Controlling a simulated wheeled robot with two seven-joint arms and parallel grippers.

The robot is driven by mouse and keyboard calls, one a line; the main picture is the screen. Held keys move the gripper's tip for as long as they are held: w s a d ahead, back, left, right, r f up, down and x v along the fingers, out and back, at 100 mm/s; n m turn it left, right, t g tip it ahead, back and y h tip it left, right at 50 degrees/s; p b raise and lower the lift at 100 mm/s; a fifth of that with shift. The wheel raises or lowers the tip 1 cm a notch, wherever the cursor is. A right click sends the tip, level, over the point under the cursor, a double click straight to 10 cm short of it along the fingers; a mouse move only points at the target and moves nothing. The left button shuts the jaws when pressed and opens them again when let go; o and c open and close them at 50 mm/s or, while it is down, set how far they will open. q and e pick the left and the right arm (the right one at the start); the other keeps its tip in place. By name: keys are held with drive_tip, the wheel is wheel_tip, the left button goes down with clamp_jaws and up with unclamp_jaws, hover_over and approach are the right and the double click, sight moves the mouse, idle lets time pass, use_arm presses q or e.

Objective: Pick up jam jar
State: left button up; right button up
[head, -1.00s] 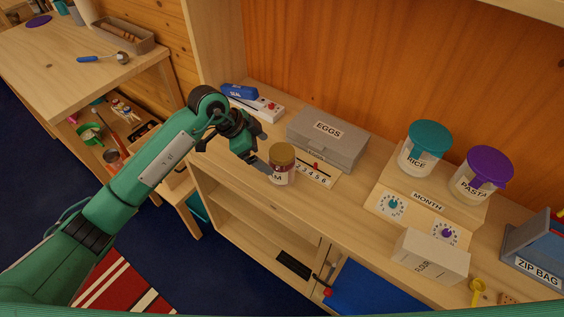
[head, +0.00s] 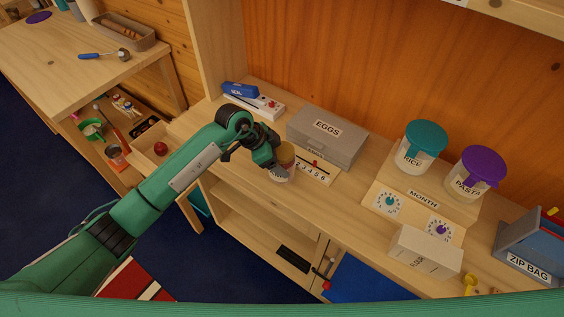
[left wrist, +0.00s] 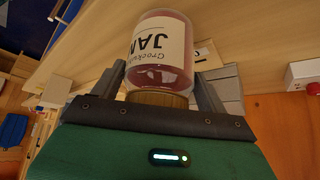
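The jam jar (head: 287,152) has a brown-gold lid and a white label, and stands upright on the wooden counter. In the left wrist view the jar (left wrist: 160,48) shows upside down, with reddish contents and a "JAM" label, between the two fingers. My left gripper (head: 277,169) is at the jar, its fingers hiding part of the body in the head view. In the left wrist view the left gripper (left wrist: 160,92) has one finger on each side of the jar, apparently with slight gaps, so it looks open around it. My right gripper is not in view.
A grey eggs box (head: 327,136) and a number strip (head: 318,170) lie close behind the jar. Rice (head: 420,148) and pasta (head: 477,175) canisters and a flour box (head: 425,251) stand to the right. A blue stapler (head: 239,90) is behind my arm.

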use_arm(q)
drive_tip(key=shift+r, duration=0.1)
drive_tip(key=c, duration=1)
drive_tip(key=shift+o, duration=0.2)
